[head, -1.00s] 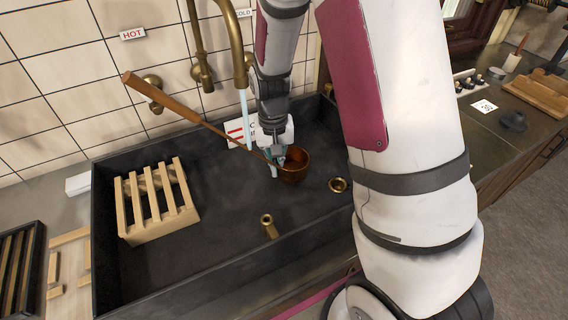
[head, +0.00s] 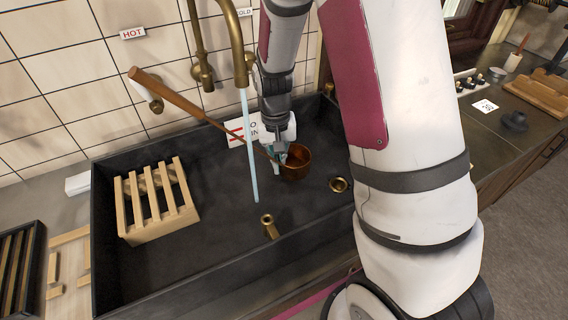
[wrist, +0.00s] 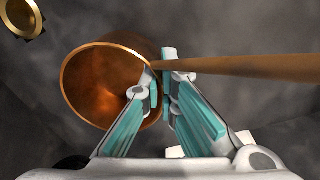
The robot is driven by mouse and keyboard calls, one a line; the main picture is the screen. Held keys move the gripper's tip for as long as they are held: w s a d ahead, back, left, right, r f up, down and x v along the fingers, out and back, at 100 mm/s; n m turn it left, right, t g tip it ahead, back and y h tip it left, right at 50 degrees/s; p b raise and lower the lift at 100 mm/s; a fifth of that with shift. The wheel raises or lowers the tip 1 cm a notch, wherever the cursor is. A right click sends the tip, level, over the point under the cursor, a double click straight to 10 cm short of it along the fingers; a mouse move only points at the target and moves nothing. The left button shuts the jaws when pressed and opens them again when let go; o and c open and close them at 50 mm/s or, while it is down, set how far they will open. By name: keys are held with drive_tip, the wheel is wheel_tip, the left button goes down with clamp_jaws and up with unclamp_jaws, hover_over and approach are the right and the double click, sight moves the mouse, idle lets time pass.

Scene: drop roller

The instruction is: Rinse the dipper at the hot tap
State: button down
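The dipper has a round copper cup (head: 296,164) and a long wooden handle (head: 185,105) slanting up left. My gripper (head: 279,153) is at the cup end of the handle, low over the sink. In the wrist view, my gripper's fingers (wrist: 161,85) close around the handle's base beside the cup (wrist: 110,85). The brass tap spout (head: 238,50) pours a thin stream of water (head: 250,150) left of the cup. The stream passes apart from the cup. The HOT label (head: 132,33) is on the tiles above a round wall knob (head: 146,86), which the handle's upper end partly overlaps.
The dark sink (head: 150,272) holds a wooden slatted rack (head: 158,203) at left, a short brass post (head: 269,226) and a brass drain ring (head: 339,184). A partly covered sign (head: 236,131) stands behind the handle. A dark counter (head: 500,140) is at right.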

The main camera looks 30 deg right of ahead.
drive_tip(key=shift+s+a, duration=0.3)
drive_tip(key=shift+a, duration=0.1)
drive_tip(key=shift+d, duration=0.1)
drive_tip(key=shift+w+d, duration=0.4)
drive_tip(key=shift+s+d+p, duration=0.45)
drive_tip(key=shift+s+d, duration=0.35)
drive_tip(key=shift+s, duration=0.25)
drive_tip(key=shift+s+d+p, duration=0.45)
drive_tip(key=shift+s+d, duration=0.35)
drive_tip(key=shift+s, duration=0.3)
drive_tip(key=shift+s+d+p, duration=0.45)
drive_tip(key=shift+s+d, duration=0.35)
drive_tip(key=shift+s, duration=0.25)
drive_tip(key=shift+s+d+r+p, duration=0.8)
drive_tip(key=shift+s+r+p, duration=0.15)
drive_tip(key=shift+s+r, duration=0.05)
drive_tip(key=shift+s+d+r+p, duration=0.75)
drive_tip(key=shift+s+r+p, duration=0.15)
drive_tip(key=shift+s+r, duration=0.1)
drive_tip(key=shift+r, duration=0.1)
